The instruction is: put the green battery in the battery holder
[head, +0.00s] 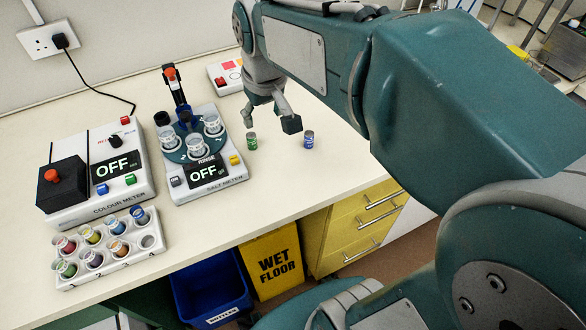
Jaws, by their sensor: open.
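My gripper (270,119) is open and empty. Its fingers point down, one close to the green battery in the picture and the other to the right, toward a similar blue cylinder (308,140). I cannot tell how high the fingers are above the bench. I cannot identify a battery holder for certain in the head view; my arm hides part of the bench.
A white rack (150,258) of coloured vials with one empty hole sits in front. A white box (216,72) with a red button lies behind. Bare bench (275,175) lies in front of the cylinders, up to its front edge.

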